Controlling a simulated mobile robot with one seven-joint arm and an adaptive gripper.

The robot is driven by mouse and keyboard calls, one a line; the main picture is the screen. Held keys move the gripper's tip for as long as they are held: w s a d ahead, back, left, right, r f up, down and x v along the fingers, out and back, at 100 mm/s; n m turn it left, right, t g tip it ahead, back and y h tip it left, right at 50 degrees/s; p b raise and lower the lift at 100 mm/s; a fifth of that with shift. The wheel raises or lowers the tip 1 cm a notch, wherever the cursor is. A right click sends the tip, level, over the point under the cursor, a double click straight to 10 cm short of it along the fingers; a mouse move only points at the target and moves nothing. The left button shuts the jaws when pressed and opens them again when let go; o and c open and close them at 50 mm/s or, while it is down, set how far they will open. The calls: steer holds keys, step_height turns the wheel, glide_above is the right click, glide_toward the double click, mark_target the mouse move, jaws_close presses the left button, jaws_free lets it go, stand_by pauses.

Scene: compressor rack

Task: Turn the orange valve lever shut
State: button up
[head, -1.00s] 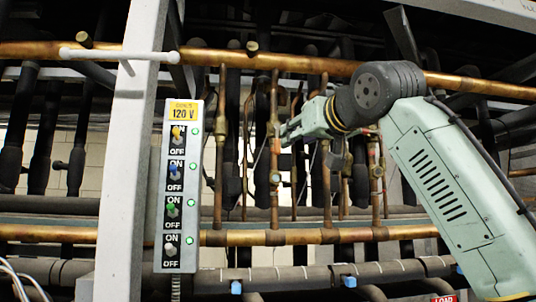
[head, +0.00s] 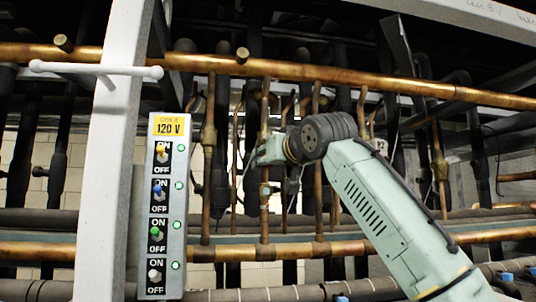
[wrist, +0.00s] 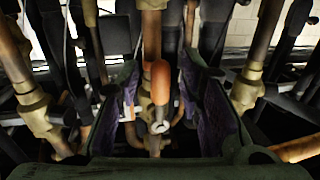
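The orange valve lever (wrist: 161,82) shows in the middle of the wrist view, standing roughly upright in front of a brass valve and copper pipe (wrist: 152,38). A pale round nut or stem end (wrist: 160,127) sits just below it. My gripper (wrist: 160,70) is open, with one dark finger on each side of the lever. Gaps show between the lever and both fingers. In the head view my gripper (head: 257,153) is at the upright copper pipe (head: 265,215), and I cannot make out the lever there.
A switch box marked 120 V (head: 163,205) hangs on a white post (head: 115,150) left of my arm. Other upright copper pipes with brass valves (head: 209,135) stand close on both sides. Horizontal copper pipes (head: 300,70) cross above and below.

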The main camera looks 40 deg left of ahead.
steer(key=shift+w+a, duration=0.1)
steer(key=shift+a, duration=0.05)
jaws_close()
stand_by(0.4)
stand_by(0.5)
